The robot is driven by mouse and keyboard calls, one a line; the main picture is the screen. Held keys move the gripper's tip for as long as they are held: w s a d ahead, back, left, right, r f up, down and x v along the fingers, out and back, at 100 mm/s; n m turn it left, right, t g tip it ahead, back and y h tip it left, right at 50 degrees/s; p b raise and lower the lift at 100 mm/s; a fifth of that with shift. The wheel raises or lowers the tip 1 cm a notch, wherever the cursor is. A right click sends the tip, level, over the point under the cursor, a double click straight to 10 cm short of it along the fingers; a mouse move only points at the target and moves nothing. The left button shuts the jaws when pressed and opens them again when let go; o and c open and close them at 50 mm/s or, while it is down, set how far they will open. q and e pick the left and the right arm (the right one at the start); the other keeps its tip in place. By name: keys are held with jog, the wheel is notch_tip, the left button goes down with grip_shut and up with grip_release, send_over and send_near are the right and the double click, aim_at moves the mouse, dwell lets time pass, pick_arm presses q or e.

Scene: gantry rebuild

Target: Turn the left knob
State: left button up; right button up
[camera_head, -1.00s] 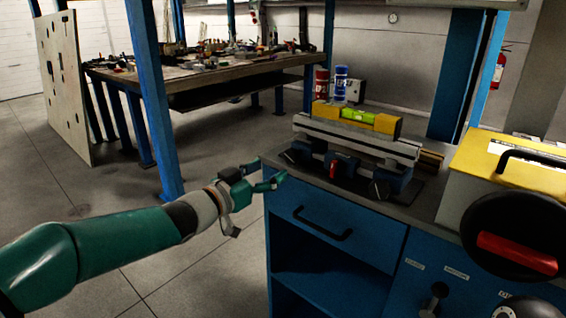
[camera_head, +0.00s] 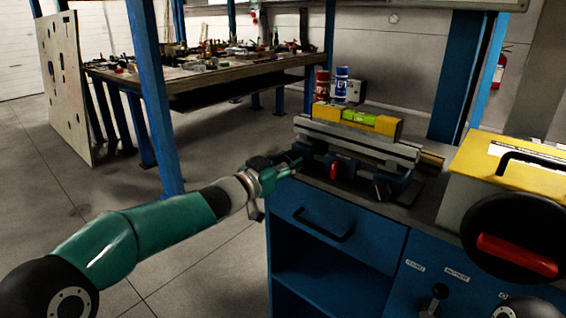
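A grey rail fixture (camera_head: 355,143) with blue clamps stands on the bench top, with a yellow spirit level (camera_head: 357,119) on it. A dark right knob (camera_head: 382,188) and a small red lever (camera_head: 334,171) show on its front side. The left knob is mostly hidden at the fixture's left end, behind my fingers. My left gripper (camera_head: 285,165) is at that left end, above the bench's front left corner. Its fingers overlap the knob area in the picture; I cannot tell whether they touch or close on it. My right gripper is not in view.
A blue cabinet (camera_head: 345,244) with a drawer handle lies below the bench top. A yellow-topped box (camera_head: 515,163) and a black wheel with a red grip (camera_head: 515,240) stand at right. Red and blue cans (camera_head: 341,84) are behind the fixture. The floor at left is clear.

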pick_arm(q)
jog(key=c, duration=0.5)
jog(key=shift+a+m, duration=0.1)
jog(key=shift+m, duration=1.3)
jog(key=o, duration=1.1)
jog(key=shift+o, duration=0.3)
jog(key=v, duration=1.2)
